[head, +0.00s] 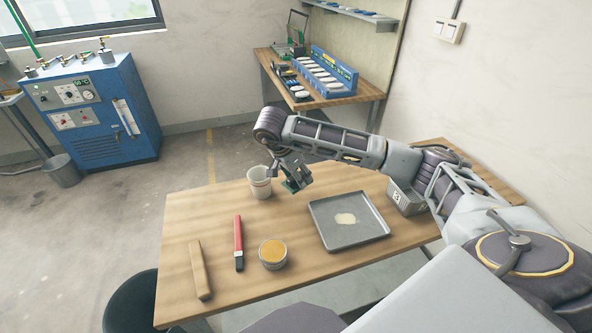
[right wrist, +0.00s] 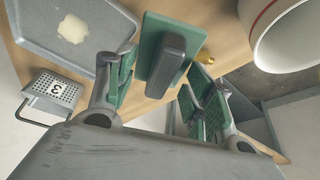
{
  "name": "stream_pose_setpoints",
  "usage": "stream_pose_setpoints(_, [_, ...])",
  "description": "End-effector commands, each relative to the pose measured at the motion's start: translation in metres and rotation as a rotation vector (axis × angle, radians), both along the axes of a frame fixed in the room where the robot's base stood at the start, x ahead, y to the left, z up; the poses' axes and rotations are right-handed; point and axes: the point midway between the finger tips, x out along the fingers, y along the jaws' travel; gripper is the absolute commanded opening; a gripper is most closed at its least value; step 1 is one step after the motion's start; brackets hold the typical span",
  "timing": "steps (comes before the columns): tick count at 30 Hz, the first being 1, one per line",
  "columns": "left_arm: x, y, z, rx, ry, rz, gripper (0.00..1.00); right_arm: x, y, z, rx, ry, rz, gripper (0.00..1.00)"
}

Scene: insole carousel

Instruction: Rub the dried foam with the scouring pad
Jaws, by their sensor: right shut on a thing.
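The dried foam is a pale cream patch (head: 345,218) on the grey metal tray (head: 322,222). It also shows in the right wrist view (right wrist: 72,28), on the tray at the upper left. My right gripper (head: 292,177) is above the table beyond the tray's far left corner, near the white cup. It is shut on the scouring pad (right wrist: 152,30), a green pad with a dark grey handle block. The pad also shows in the head view (head: 297,184), partly hidden by the fingers. It is apart from the foam. My left gripper is not in view.
A white cup (head: 259,183) stands left of the gripper. A tub of orange material (head: 273,255), a red-handled tool (head: 239,240) and a wooden stick (head: 200,270) are at the left. A small basket marked 3 (head: 404,197) stands right of the tray.

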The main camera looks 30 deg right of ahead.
Motion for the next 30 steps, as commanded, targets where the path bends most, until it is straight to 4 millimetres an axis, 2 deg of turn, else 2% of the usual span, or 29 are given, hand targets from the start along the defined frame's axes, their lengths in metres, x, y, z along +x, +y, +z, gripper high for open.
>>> stream_pose_setpoints(12, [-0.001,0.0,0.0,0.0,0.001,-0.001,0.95,-0.01,0.036,-0.029,0.0,0.002,0.527,0.33])
stream_pose_setpoints(30, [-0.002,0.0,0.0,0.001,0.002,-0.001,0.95,-0.035,0.096,-0.052,0.001,0.0,1.247,0.33])
